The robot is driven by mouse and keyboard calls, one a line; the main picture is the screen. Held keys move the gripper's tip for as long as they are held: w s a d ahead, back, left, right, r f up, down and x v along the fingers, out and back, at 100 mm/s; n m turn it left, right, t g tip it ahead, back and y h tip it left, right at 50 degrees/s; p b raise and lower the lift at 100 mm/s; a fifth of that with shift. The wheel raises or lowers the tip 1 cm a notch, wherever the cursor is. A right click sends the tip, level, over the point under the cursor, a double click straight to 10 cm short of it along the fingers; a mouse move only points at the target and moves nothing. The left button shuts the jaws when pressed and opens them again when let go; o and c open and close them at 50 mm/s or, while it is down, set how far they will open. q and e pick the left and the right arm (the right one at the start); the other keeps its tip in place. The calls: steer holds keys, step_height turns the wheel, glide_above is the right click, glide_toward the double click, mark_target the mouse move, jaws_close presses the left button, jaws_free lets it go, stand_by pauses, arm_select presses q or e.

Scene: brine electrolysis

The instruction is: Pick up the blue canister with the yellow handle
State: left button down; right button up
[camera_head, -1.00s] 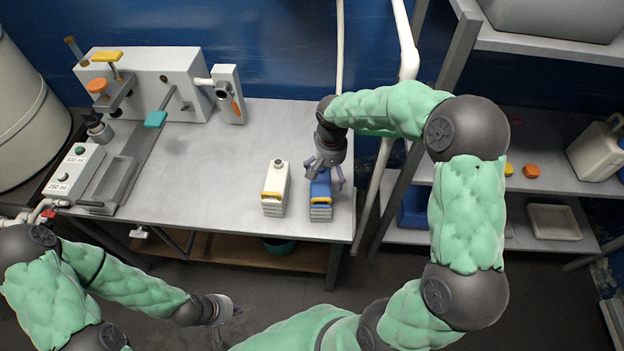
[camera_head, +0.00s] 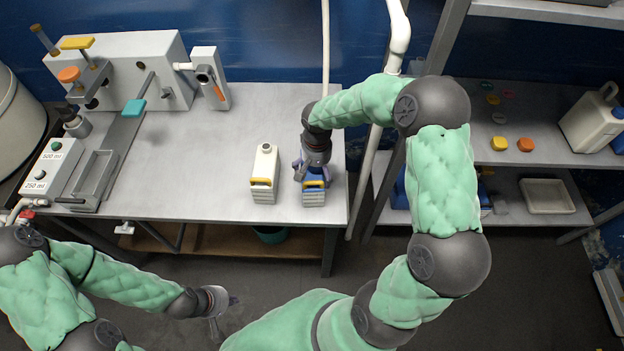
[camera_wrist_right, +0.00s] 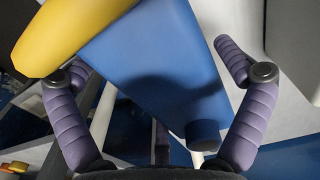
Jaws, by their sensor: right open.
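The blue canister (camera_head: 311,183) with a yellow handle stands on the grey table near its right front corner. My right gripper (camera_head: 312,170) is over its top, pointing down, and hides part of it. In the right wrist view the blue canister (camera_wrist_right: 155,60) lies between the two spread fingers of the right gripper (camera_wrist_right: 152,58). The yellow handle (camera_wrist_right: 60,35) is at the upper left and the blue cap (camera_wrist_right: 203,135) is near the palm. The jaws are open. My left gripper (camera_head: 226,312) is empty and open, low in front of the table.
A white canister (camera_head: 265,165) with a yellow handle stands just left of the blue one. A dosing device (camera_head: 120,70) and a two-button box (camera_head: 48,168) fill the table's left. A white pipe (camera_head: 372,160) and shelving (camera_head: 540,105) are on the right. The table's middle is clear.

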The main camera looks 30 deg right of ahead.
steer(key=shift+f, duration=0.65)
steer(key=shift+r, duration=0.1)
steer(key=shift+c, duration=0.3)
steer(key=c, duration=1)
steer(key=shift+o, duration=0.2)
